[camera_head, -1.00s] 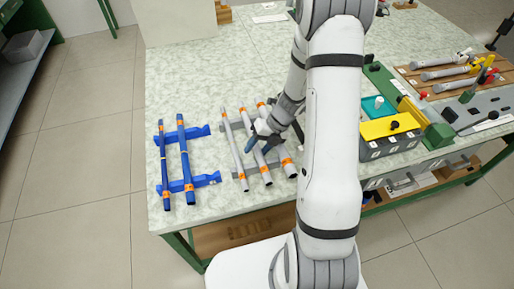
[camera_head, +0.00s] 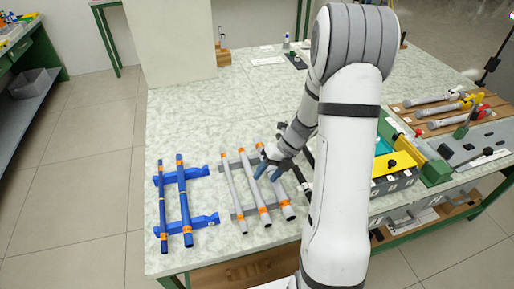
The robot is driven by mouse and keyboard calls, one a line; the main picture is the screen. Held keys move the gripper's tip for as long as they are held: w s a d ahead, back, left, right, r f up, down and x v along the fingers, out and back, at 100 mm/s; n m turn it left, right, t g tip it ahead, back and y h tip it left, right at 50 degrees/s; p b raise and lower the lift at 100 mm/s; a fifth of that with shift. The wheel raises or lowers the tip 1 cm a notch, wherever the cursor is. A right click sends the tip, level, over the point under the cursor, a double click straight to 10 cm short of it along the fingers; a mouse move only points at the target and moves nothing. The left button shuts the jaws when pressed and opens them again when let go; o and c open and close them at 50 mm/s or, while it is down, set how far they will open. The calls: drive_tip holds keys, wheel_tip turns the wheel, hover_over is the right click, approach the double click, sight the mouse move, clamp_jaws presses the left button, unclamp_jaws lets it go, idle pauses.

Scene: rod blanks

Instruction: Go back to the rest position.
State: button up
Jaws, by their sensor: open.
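My gripper (camera_head: 268,171) is open, seen small and partly from behind, over the grey rack (camera_head: 235,163). Its fingers appear near the right-hand rods, and I cannot tell whether they touch one. Several grey rods with orange bands lie across this rack, among them a left rod (camera_head: 233,191) and a middle rod (camera_head: 253,187). The right rod (camera_head: 287,211) is partly hidden by my gripper. Two blue rods with orange bands, a left one (camera_head: 162,212) and a right one (camera_head: 184,205), lie across the blue rack (camera_head: 203,220) to the left.
My arm hides part of the bench (camera_head: 215,115) right of the racks. A yellow-topped grey box (camera_head: 393,176), a green fixture (camera_head: 434,172) and a wooden rack (camera_head: 440,110) with tools stand to the right. A pale block (camera_head: 170,45) stands at the back left. The bench behind the racks is clear.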

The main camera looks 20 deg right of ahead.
drive_tip(key=shift+w, duration=0.1)
drive_tip(key=w+r+m+t+h, duration=0.3)
drive_tip(key=w+r+m+t, duration=0.55)
drive_tip(key=r, duration=0.25)
drive_tip(key=s+d+r+m+h, duration=0.2)
drive_tip(key=d+r+m+h, duration=0.25)
drive_tip(key=r+m, duration=0.45)
drive_tip(key=s+a+m+g, duration=0.2)
drive_tip(key=s+a+m, duration=0.2)
drive_tip(key=s+m, duration=0.5)
drive_tip(key=s+a+m+g+y, duration=0.1)
drive_tip(key=s+a+m+g, duration=0.2)
drive_tip(key=s+m, duration=0.6)
drive_tip(key=s+a, duration=0.1)
drive_tip(key=s, duration=0.4)
drive_tip(key=shift+s+a+f+m+g, duration=0.15)
drive_tip(key=shift+s+a+m+g, duration=0.1)
drive_tip(key=shift+m+g, duration=0.1)
